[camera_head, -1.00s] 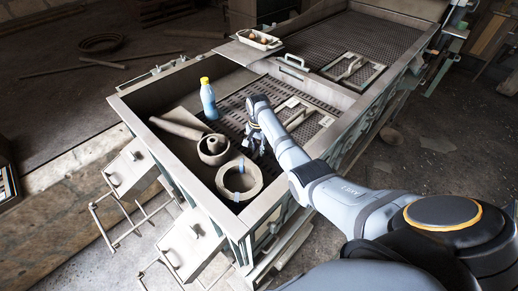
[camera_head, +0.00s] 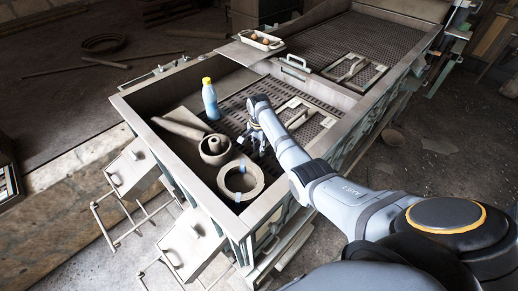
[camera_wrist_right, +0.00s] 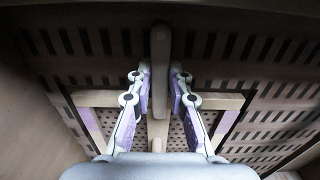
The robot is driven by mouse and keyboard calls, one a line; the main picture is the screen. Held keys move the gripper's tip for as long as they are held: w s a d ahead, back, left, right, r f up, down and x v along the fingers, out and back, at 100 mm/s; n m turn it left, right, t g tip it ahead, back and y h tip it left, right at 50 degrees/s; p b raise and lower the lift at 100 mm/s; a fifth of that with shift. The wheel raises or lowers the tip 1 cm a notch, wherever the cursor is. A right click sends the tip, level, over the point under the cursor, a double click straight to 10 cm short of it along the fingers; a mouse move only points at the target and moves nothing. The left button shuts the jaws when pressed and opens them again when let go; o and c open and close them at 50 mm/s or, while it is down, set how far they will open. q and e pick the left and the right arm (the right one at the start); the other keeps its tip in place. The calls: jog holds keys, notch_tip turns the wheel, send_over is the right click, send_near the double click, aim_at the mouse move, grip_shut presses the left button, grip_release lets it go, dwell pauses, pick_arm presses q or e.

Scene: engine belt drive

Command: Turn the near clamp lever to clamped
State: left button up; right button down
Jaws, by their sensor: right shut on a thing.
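The near clamp lever (camera_wrist_right: 159,62) is a pale, narrow bar with a rounded end, running lengthwise between my fingers in the right wrist view. My right gripper (camera_wrist_right: 161,90) is shut on it, with purple-padded fingers on both sides. In the head view, my right gripper (camera_head: 257,143) points down inside the trough, beside a pale framed plate (camera_head: 322,121). The arm and gripper hide much of the lever there. A similar far clamp lever (camera_head: 352,69) lies on another framed plate farther back. My left gripper is not in view.
The trough (camera_head: 150,137) has raised walls around my right gripper. A blue bottle with a yellow cap (camera_head: 210,102), a stepped pulley (camera_head: 214,150) and a ring (camera_head: 228,190) stand close on its left and near side. A white tray (camera_head: 277,44) holds small brown things.

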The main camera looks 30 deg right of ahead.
jog(key=c, duration=1.2)
grip_release()
notch_tip(320, 180, up, 12)
jog(key=shift+r, duration=0.1)
